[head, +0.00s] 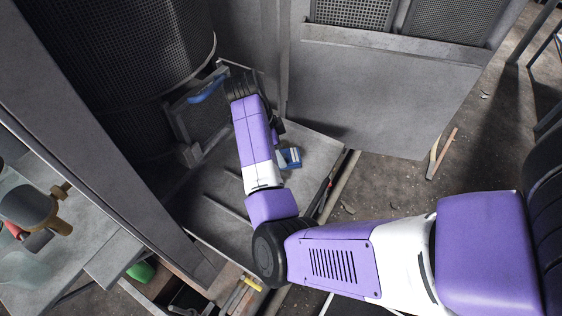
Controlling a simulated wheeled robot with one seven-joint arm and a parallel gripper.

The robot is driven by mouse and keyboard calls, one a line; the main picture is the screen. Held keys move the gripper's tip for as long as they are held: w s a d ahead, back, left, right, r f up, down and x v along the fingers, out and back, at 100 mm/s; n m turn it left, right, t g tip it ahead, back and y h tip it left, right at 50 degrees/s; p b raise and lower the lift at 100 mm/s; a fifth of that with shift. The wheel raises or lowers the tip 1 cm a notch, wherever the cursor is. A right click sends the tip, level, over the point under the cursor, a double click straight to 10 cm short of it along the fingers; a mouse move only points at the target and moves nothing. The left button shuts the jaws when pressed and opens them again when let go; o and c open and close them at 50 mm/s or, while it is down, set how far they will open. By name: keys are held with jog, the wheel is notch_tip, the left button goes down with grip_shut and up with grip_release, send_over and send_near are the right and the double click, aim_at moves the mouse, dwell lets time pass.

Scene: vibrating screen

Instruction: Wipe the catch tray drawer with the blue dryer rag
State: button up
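The catch tray drawer is a grey, shallow metal tray (318,152) below the machine, partly covered by my arm.
A dark mesh drum (120,70) stands at upper left, and a grey panel (375,90) at upper right. A grey post (95,150) crosses the left side. Tools and a green object (141,272) lie at lower left. Bare floor (400,180) shows at right.

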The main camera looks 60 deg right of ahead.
jog(key=shift+d, duration=2.1)
jog(key=shift+w+d, duration=0.1)
jog(key=shift+d, duration=0.5)
jog(key=shift+a+p, duration=0.4)
jog(key=shift+a, duration=1.65)
jog(key=shift+s+a, duration=0.2)
jog(key=shift+a, duration=2.9)
jog(key=shift+d+f, duration=0.1)
jog(key=shift+d, duration=3.15)
jog(key=shift+w+d, duration=0.2)
jog(key=shift+d, duration=1.75)
jog(key=shift+s+a, duration=0.1)
jog(key=shift+a, duration=2.15)
jog(key=shift+s+a, duration=0.1)
jog(key=shift+a, duration=2.9)
jog(key=shift+d, duration=5.3)
